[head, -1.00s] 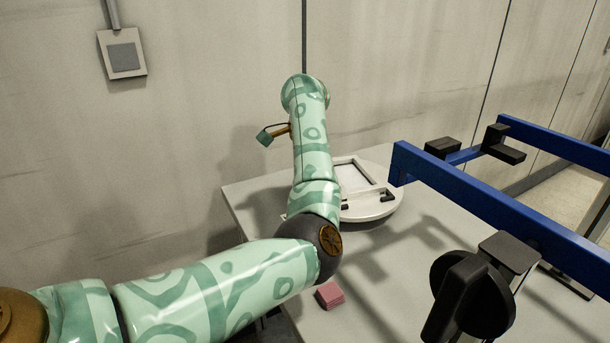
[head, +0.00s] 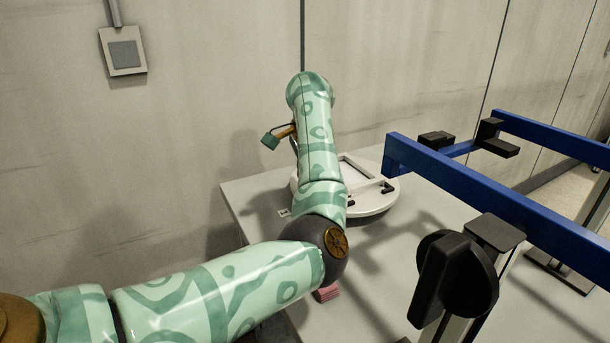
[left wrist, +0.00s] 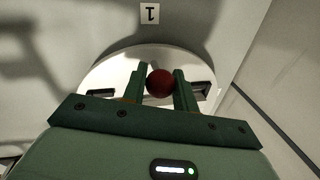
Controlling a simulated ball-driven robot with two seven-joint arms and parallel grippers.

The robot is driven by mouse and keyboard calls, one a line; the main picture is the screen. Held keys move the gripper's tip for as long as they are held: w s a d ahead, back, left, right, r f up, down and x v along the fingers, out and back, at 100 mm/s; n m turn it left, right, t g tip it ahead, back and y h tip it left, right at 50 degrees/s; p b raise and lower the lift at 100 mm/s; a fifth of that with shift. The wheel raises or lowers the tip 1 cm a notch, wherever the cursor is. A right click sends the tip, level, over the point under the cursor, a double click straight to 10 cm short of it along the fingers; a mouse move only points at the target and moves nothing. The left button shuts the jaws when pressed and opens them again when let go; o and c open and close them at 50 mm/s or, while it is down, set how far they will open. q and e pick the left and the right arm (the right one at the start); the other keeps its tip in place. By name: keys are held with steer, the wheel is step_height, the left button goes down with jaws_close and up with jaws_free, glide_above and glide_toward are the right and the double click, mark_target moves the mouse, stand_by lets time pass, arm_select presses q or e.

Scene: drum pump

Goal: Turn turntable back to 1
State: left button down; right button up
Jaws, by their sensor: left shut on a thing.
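The white round turntable (head: 376,207) lies on the grey table, partly hidden behind my left arm in the head view; its rim also shows in the left wrist view (left wrist: 112,70). A red ball-shaped knob (left wrist: 159,83) is at the turntable in the left wrist view. My left gripper (left wrist: 160,88) is shut on the red knob, one green finger on each side. In the head view this gripper is hidden by my own arm. A label with the numeral 1 (left wrist: 149,13) lies on the table just beyond the rim, upside down in the wrist view. My right gripper is not in view.
A blue frame (head: 480,190) with black blocks stands at the right, close to the turntable. A large black knob (head: 455,280) is at the front right. A pink block (head: 327,293) is partly hidden beneath my arm. The wall is behind the table.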

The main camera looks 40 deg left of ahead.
arm_select(q)
steer(key=shift+d, duration=0.1)
steer(key=c, duration=1.1)
jaws_free()
steer(key=shift+c, duration=0.2)
step_height(320, 180, up, 16)
steer(key=s+d+p, duration=0.1)
steer(key=d+p, duration=0.1)
steer(key=p, duration=0.4)
steer(key=shift+s+d+p, duration=0.35)
steer(key=shift+p, duration=0.05)
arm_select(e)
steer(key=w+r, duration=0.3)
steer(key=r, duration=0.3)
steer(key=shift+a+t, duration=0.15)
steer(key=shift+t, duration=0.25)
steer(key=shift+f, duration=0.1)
